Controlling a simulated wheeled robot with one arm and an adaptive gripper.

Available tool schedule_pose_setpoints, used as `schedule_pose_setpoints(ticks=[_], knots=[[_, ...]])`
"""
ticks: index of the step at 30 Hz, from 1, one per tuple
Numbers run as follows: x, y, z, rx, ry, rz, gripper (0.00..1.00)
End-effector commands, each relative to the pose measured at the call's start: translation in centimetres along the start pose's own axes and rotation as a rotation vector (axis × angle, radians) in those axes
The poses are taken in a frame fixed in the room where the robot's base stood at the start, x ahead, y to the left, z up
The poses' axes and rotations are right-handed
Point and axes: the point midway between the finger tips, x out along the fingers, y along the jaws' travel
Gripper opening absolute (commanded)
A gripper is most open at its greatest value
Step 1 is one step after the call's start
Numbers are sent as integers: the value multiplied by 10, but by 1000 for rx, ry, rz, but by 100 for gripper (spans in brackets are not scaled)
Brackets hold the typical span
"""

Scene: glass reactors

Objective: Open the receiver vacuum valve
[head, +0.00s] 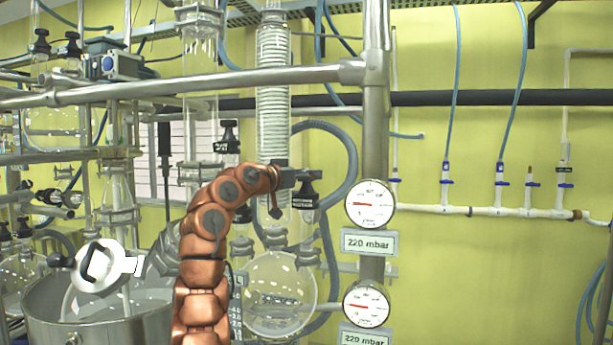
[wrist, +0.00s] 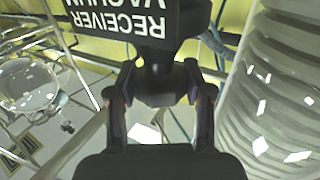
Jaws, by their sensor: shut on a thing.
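The receiver vacuum valve is a black handle with a white-lettered label (wrist: 150,18) reading "RECEIVER VACUUM", upside down at the top of the wrist view. In the head view its black handle (head: 306,194) sits just right of my arm's end, beside the glass column. My gripper (wrist: 160,92) has its two fingers closed on either side of the valve's black lower body. In the head view my gripper (head: 284,178) is small and partly hidden by my arm. How far the valve is turned cannot be told.
Two round gauges, upper (head: 370,204) and lower (head: 366,305), have plates reading 220 mbar. A coiled glass condenser (head: 273,90) stands above the valve and a round glass flask (head: 280,295) hangs below. A steel post (head: 375,100) and rail (head: 180,82) are close by.

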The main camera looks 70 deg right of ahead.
Motion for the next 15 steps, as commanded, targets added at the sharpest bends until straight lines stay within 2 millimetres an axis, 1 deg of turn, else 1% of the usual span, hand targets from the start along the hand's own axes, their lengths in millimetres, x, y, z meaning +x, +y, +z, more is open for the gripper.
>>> schedule_pose_setpoints(ticks=[5, 15], knots=[[0, 1, 1, 0, -1, -4, 20], [0, 0, 3, 0, 2, -81, 20]])
